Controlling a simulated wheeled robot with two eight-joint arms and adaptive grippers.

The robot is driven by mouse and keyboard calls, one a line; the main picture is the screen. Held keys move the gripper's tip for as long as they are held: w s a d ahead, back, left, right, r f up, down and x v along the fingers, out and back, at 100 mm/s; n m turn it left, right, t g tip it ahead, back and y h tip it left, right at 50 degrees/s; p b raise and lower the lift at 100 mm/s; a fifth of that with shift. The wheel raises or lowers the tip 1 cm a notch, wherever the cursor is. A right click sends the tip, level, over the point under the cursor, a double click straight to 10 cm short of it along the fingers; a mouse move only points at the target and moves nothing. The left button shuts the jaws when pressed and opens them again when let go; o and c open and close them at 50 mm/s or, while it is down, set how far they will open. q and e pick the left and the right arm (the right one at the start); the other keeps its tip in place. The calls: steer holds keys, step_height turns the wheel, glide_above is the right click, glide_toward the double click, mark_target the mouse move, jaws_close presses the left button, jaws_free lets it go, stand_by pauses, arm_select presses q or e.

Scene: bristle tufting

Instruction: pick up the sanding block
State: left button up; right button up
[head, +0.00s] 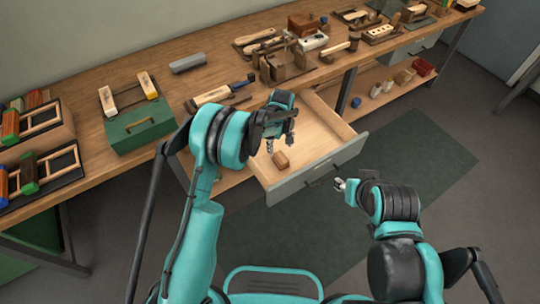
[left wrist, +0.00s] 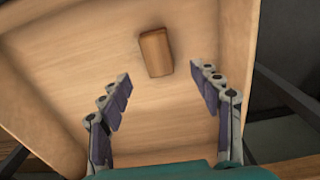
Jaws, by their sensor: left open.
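A small brown block (head: 281,159), which looks like the sanding block, lies on the floor of the open drawer (head: 329,124). In the left wrist view the block (left wrist: 155,52) sits alone on the pale wood, slightly tilted in the picture, beyond the fingertips. My left gripper (head: 280,143) is over the drawer, close to the block in the head view. Its fingers (left wrist: 160,80) are spread wide with nothing between them. My right gripper (head: 343,185) is outside the drawer, to the right of its front; its fingers are too small to judge.
The drawer's grey front panel (head: 315,169) and side walls surround the block. The workbench top (head: 85,92) carries a green box (head: 139,126), a grey bar (head: 188,63) and several wooden tools. Green mat (head: 420,155) and open floor lie right of the drawer.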

mark_target(281, 157)
arm_select(q)
step_height(281, 157, down, 4)
steer(key=shift+r+b, duration=0.1)
steer(key=shift+b, duration=0.45)
steer(key=f+b, duration=0.2)
steer(key=f, duration=0.3)
steer(key=shift+w+d+f+b, duration=0.15)
steer(key=shift+d+b, duration=0.1)
steer(key=shift+b, duration=0.15)
steer(key=shift+c, duration=0.9)
steer(key=c, duration=1.1)
